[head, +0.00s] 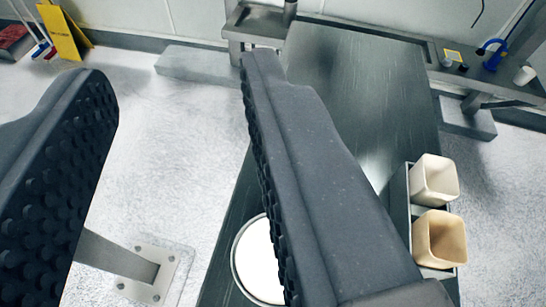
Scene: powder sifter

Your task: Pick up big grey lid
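My gripper (178,80) is open, with its two dark studded fingers wide apart and nothing between them. The left finger is over the floor and the right finger is over the metal table (385,85). No big grey lid can be made out for certain. A round white thing with a grey rim (255,262) is at the bottom of the picture by the table's left edge. The right finger hides its right part, and I cannot tell whether it is a lid or an open vessel.
Two square beige containers (436,180) (440,238) sit in a holder on the table's right side. A side shelf at the upper right holds a blue item (492,53) and a white cup (525,75). A yellow sign (66,32) stands far left. The left floor is mostly clear.

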